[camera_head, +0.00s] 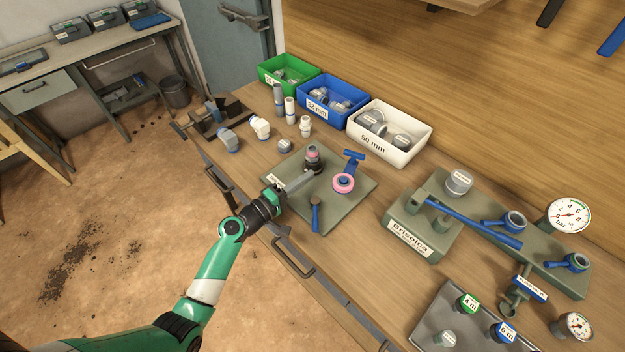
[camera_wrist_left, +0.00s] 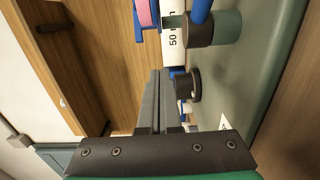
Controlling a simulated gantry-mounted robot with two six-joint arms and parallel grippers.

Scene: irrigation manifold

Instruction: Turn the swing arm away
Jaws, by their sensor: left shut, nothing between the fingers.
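A green-grey plate (camera_head: 283,203) lies on the bench. On it stand a dark post with a grey and pink top (camera_head: 313,153), a blue T-shaped piece (camera_head: 352,160) beside a pink ring (camera_head: 343,183), and a short blue lever (camera_head: 315,214). I cannot tell for sure which part is the swing arm. My left gripper (camera_head: 318,172) is shut and empty, low over the plate beside the dark post. In the left wrist view its fingers (camera_wrist_left: 160,75) point toward a short dark stub (camera_wrist_left: 187,86), with the pink piece (camera_wrist_left: 148,14) above. My right gripper is not in view.
Green (camera_head: 288,85), blue (camera_head: 333,105) and white (camera_head: 404,158) bins line the back, with loose fittings in front. To the right is a manifold block (camera_head: 422,226) with a long blue bar (camera_head: 475,224) and gauges. A grey tray (camera_head: 428,328) is front right.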

